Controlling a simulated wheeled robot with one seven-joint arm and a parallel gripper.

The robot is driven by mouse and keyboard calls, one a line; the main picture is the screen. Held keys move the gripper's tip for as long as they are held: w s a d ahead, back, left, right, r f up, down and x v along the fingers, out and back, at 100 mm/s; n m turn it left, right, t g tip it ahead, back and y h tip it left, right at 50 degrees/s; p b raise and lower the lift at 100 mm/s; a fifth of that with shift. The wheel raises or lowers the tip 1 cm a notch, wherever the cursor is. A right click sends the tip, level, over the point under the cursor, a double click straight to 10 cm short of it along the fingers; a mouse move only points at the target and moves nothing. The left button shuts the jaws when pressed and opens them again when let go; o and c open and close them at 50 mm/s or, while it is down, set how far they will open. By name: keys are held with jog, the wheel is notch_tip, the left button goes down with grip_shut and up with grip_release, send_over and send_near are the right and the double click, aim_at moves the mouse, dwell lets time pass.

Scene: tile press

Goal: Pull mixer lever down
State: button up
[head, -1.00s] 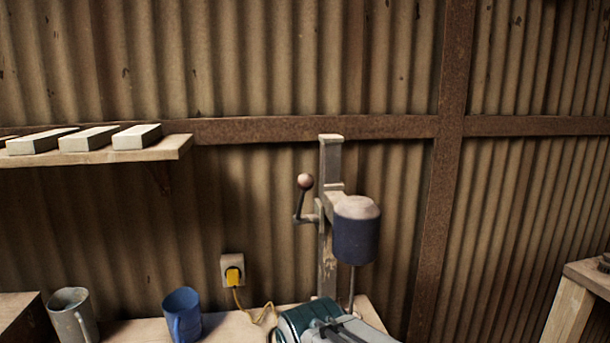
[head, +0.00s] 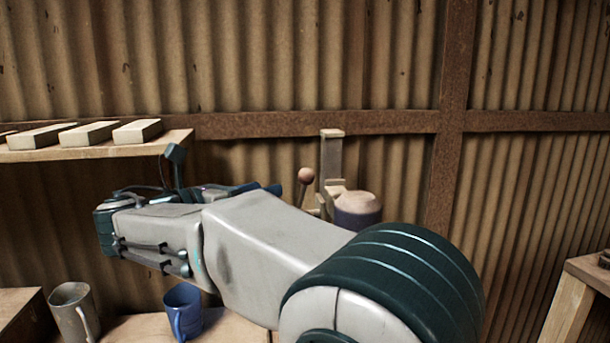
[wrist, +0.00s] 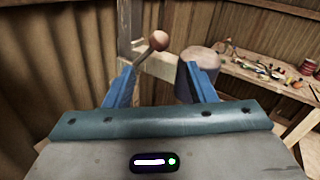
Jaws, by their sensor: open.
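The mixer (head: 331,158) stands against the corrugated wall, with its lever knob (head: 306,175) at the left of the column and the lever angled upward. The dark motor housing (head: 357,210) is partly hidden by my arm, as is the lower part of the mixer. In the wrist view the lever knob (wrist: 158,40) shows beyond and between the two blue fingers, and the motor housing (wrist: 203,56) lies behind the right finger. My gripper (wrist: 158,75) is open and empty. The lever seems to lie ahead of the fingertips; contact cannot be told.
A shelf (head: 180,142) with several pale blocks is at the left, close above my wrist. A grey mug (head: 72,311) and a blue mug (head: 183,310) stand on the bench below. The wrist view shows a cluttered table (wrist: 260,78) at the right.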

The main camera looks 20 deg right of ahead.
aim_at(305, 176)
jog(key=x, duration=0.4)
jog(key=p+x, duration=0.1)
jog(key=x, duration=0.8)
jog(key=shift+w+d+r+p, duration=0.2)
jog(key=shift+d+r+p, duration=0.1)
jog(key=shift+p, duration=0.05)
